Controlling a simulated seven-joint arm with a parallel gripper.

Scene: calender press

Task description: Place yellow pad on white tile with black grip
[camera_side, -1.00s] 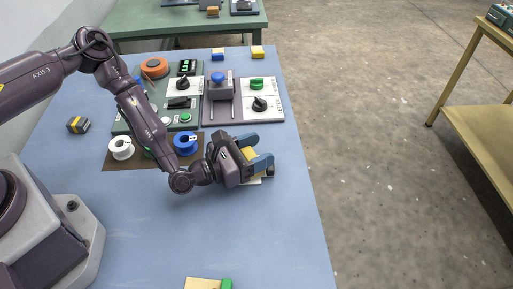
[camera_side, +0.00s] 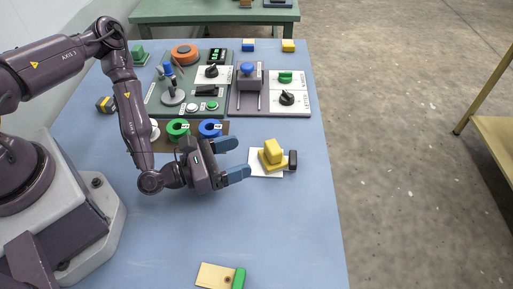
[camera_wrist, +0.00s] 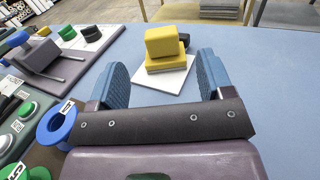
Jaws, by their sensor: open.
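The yellow pad (camera_side: 271,150), a block on a wider yellow base, rests on the white tile (camera_side: 256,169). A black grip (camera_side: 292,160) stands at the tile's right side. My gripper (camera_side: 230,160) is open and empty, left of the pad and apart from it, with its blue fingers pointing toward it. In the wrist view the pad (camera_wrist: 165,43) sits on the tile (camera_wrist: 150,82) ahead, beyond the fingertips (camera_wrist: 160,66). The black grip is mostly hidden behind the pad there.
A beige tile with a green grip (camera_side: 239,279) lies at the front of the table. Blue (camera_side: 210,128) and green (camera_side: 178,128) spools lie behind my gripper. Control panels (camera_side: 271,92) stand farther back. The blue table right of the tile is clear.

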